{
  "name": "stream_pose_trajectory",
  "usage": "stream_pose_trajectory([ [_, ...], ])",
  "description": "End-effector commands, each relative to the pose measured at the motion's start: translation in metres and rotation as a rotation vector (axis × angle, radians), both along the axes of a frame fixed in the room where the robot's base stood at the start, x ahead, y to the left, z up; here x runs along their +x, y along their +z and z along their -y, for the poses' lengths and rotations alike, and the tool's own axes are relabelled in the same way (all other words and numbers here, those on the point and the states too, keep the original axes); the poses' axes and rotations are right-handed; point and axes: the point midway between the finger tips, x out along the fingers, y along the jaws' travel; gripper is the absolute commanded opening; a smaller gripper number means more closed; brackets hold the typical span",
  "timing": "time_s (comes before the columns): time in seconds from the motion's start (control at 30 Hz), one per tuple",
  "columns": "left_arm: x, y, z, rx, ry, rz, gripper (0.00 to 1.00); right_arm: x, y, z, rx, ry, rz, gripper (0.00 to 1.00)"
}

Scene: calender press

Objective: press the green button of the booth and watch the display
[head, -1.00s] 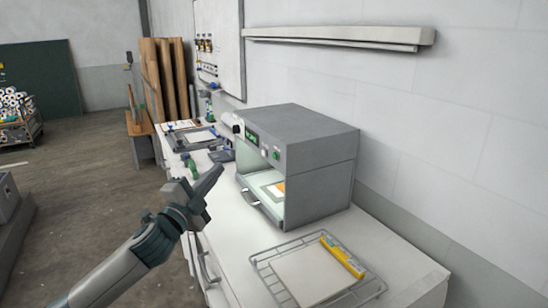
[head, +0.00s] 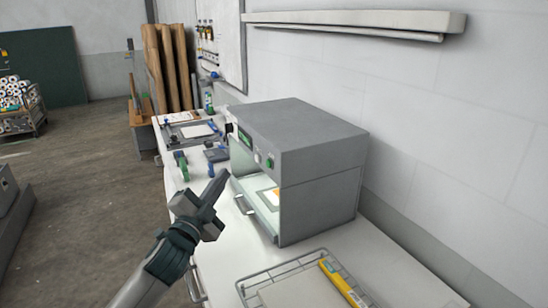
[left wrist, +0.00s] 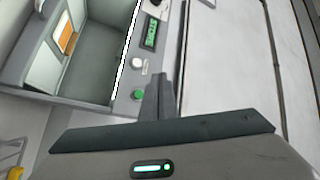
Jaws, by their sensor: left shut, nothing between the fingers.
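The booth (head: 318,150) is a grey box on the white bench, its open front facing left. Its front strip carries a lit display (head: 245,139) with green characters, a white button (head: 257,157) and the green button (head: 270,163). In the left wrist view the display (left wrist: 150,33) and the green button (left wrist: 137,94) show clearly; the characters are hard to read. My left gripper (head: 226,173) is shut and empty, in front of the booth's opening. In the wrist view its fingertips (left wrist: 158,78) appear beside the green button; contact cannot be told. My right gripper is out of view.
A pale sheet with an orange patch (head: 275,193) lies inside the booth. A wire rack (head: 255,279) with a pale board and a yellow box (head: 341,284) is at the near end of the bench. Clamps (head: 182,165) and a framed tray lie beyond the booth.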

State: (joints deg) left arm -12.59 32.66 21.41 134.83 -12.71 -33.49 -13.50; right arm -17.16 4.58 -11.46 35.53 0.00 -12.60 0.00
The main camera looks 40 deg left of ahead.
Motion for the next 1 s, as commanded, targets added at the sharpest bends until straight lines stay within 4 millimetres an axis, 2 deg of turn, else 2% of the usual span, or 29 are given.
stream_pose_trajectory([
  [0.57, 0.002, -0.001, 0.001, -0.004, 0.001, 0.0, 0.0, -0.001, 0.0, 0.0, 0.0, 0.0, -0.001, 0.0],
  [0.77, 0.012, -0.002, 0.006, -0.007, 0.001, 0.0, 0.0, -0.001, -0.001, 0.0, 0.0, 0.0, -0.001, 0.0],
  [1.0, 0.034, -0.002, 0.017, -0.006, 0.001, 0.002, 0.0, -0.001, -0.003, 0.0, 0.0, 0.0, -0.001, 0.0],
])
